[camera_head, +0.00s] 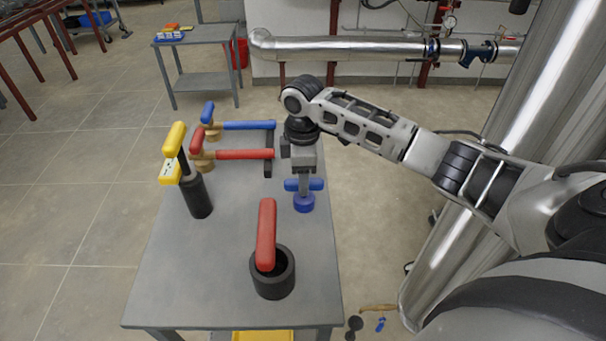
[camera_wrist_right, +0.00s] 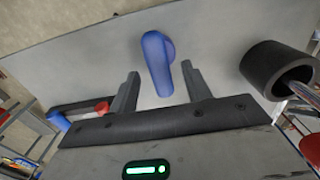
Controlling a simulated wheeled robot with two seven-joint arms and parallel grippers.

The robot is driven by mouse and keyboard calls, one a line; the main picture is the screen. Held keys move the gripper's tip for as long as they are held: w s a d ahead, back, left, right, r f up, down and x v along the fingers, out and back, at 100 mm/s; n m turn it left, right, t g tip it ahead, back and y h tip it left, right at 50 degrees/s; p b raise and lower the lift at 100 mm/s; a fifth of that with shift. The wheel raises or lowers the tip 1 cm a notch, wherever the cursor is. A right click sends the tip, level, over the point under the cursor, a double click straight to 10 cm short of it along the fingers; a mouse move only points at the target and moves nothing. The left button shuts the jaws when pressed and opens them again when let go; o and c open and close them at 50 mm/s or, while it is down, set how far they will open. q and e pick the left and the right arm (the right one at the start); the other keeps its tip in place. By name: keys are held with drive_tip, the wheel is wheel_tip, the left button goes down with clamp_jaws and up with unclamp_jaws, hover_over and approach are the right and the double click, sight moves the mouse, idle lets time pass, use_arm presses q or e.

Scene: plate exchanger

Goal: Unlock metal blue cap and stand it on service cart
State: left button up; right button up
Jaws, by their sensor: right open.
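A blue metal cap (camera_head: 304,203) with a blue crossbar handle stands upright on the grey service cart (camera_head: 190,295), near its right edge. My right gripper (camera_head: 304,180) points down at the handle from above. In the right wrist view the right gripper (camera_wrist_right: 160,70) is open, with the blue handle (camera_wrist_right: 156,65) between or just beyond its fingertips. I see a gap on both sides of the handle. My left gripper is not in view.
A black cup (camera_head: 272,278) with a red-handled tool stands at the front of the cart. A black holder (camera_head: 198,197) with a yellow-handled tool stands at the left. Blue (camera_head: 248,125) and red (camera_head: 245,154) handled tools lie at the back. The cart's front left is clear.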

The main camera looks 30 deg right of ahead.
wheel_tip(320, 180, up, 16)
drive_tip(key=shift+f, duration=0.25)
